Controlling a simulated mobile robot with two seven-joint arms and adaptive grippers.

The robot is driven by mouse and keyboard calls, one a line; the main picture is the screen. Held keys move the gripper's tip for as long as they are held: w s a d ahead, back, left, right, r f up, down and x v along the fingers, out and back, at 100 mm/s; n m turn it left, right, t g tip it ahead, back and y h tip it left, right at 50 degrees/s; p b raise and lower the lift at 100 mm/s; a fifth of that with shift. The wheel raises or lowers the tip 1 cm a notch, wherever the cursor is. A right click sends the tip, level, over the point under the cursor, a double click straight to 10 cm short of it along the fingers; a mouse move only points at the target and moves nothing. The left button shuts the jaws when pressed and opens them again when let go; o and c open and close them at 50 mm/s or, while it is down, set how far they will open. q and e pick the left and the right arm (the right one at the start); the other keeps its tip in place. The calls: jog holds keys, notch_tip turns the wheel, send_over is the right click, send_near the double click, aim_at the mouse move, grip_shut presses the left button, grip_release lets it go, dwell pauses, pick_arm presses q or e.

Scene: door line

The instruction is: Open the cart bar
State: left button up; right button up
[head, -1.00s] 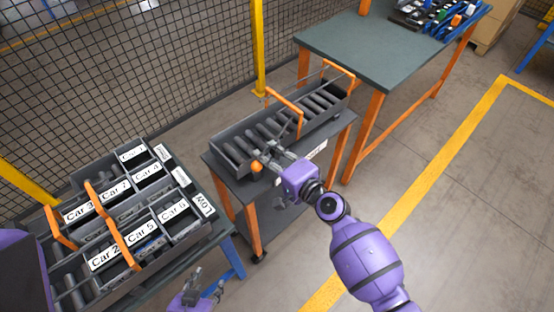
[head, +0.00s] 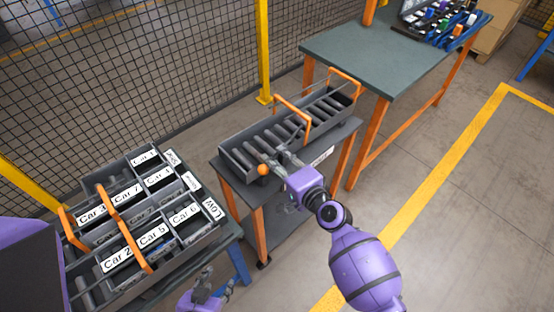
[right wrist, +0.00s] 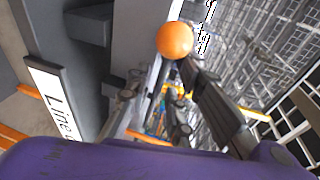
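The cart (head: 238,183) is a dark grey trolley with orange legs, holding a grey roller tray with orange hoops. An orange ball knob (head: 263,169) shows at the tray's near left end; it also shows in the right wrist view (right wrist: 174,40). I cannot make out the whole bar. My right gripper (head: 268,152) is over the tray's near edge, right beside the knob. In the right wrist view its two dark fingers (right wrist: 178,82) are apart with nothing between them, and the knob lies just past their tips. My left gripper (head: 216,280) is low, left of the cart, open and empty.
A table (head: 232,246) with labelled car bins stands at the left, close to the cart. A green-topped bench (head: 370,55) stands behind right. A mesh fence (head: 120,75) with yellow posts runs behind. Open floor (head: 470,220) lies at the right.

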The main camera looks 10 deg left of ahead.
pick_arm(q)
jog(key=shift+s+a, duration=0.1)
jog(key=shift+a, duration=0.05)
pick_arm(e)
jog(key=shift+o, duration=0.5)
jog(key=shift+s+a+f, duration=0.15)
jog(key=shift+s+f, duration=0.1)
jog(key=shift+f, duration=0.05)
pick_arm(q)
jog(key=shift+s+a+f, duration=0.1)
jog(key=shift+s+a, duration=0.1)
jog(key=shift+s, duration=0.1)
pick_arm(e)
jog(key=shift+w+r, duration=0.1)
jog(key=shift+r, duration=0.1)
pick_arm(q)
jog(key=shift+w+d, duration=0.15)
jog(key=shift+w, duration=0.05)
pick_arm(e)
jog(key=v, duration=1.2)
